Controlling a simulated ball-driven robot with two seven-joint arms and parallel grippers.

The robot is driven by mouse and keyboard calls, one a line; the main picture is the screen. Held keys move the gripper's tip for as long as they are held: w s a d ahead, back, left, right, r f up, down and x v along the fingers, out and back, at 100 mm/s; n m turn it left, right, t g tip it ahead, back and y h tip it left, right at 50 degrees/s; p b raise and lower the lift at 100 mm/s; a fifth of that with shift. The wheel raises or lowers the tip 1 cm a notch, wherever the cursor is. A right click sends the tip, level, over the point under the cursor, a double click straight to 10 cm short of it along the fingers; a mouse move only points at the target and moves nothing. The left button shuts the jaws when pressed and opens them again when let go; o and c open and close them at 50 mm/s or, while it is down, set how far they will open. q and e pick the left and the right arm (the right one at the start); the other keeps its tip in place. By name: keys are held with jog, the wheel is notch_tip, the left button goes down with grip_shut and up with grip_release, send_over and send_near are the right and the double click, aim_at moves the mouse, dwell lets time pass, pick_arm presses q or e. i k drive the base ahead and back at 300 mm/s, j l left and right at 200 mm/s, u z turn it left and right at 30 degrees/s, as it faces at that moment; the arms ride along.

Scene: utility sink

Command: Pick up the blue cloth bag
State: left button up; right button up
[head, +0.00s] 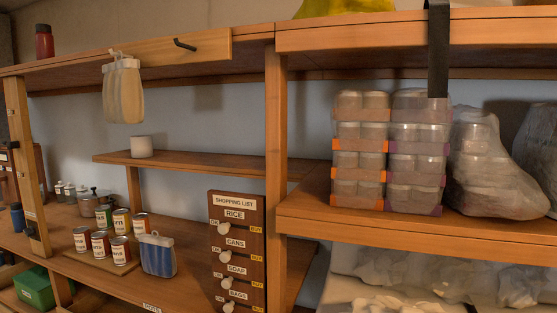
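The blue cloth bag (160,259) stands upright on the lower left wooden shelf, with a pale top edge. It is just right of several cans and left of the shopping list board. Nothing is touching it from above, and its front is fully visible. Neither of my grippers shows in the head view.
Several cans (120,250) stand close to the bag's left. The shopping list board (237,250) rises to its right. A small shelf (200,163) with a white cup (142,146) is above and behind; a beige bag (123,92) hangs higher.

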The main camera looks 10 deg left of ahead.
aim_at(158, 259)
jog(key=u, duration=1.3)
jog(key=z, duration=0.85)
jog(key=i+j+z, duration=0.15)
jog(key=j+z, duration=1.2)
jog(key=i, duration=0.05)
